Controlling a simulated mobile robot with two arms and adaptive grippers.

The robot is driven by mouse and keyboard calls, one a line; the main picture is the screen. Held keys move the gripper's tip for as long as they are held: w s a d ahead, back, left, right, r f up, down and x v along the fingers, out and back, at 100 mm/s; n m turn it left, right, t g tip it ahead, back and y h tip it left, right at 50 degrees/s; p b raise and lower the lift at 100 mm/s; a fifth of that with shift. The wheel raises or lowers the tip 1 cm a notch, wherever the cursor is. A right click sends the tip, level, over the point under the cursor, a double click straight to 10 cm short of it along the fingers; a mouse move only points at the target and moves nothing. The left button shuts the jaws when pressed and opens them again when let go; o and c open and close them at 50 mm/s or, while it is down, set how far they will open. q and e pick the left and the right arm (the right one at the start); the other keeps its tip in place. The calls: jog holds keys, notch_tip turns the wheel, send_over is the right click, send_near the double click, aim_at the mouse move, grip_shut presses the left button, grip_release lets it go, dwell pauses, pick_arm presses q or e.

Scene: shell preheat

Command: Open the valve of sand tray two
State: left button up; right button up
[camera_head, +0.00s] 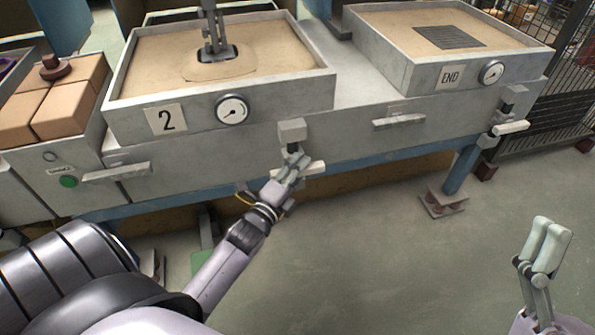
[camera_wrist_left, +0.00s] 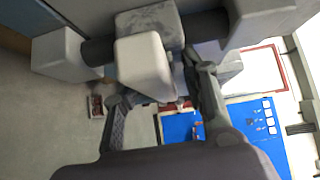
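The box-shaped sand tray two (camera_head: 125,125) carries a "2" label (camera_head: 166,119) and a round gauge (camera_head: 232,110). Below its right front corner, the valve has a grey block (camera_head: 292,130), a dark stem and a pale bar handle (camera_head: 312,168). My left gripper (camera_head: 293,162) is at this handle, overlapping its left part. In the left wrist view, pale blocks and a dark rod (camera_wrist_left: 100,50) lie right at the fingers; the contact is hidden, and I cannot tell whether the fingers grip. My right gripper (camera_head: 546,236) looks shut and empty over the floor at right.
A second tray (camera_head: 400,70), labelled END, stands at right with its own gauge and valve handle (camera_head: 511,128). A pale pull handle (camera_head: 399,121) juts from the bench front between them. Brown blocks (camera_head: 65,108) sit at left. The floor (camera_head: 385,235) before the bench is clear.

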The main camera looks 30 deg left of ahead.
pick_arm(q)
jog(key=shift+c, duration=0.5)
grip_shut()
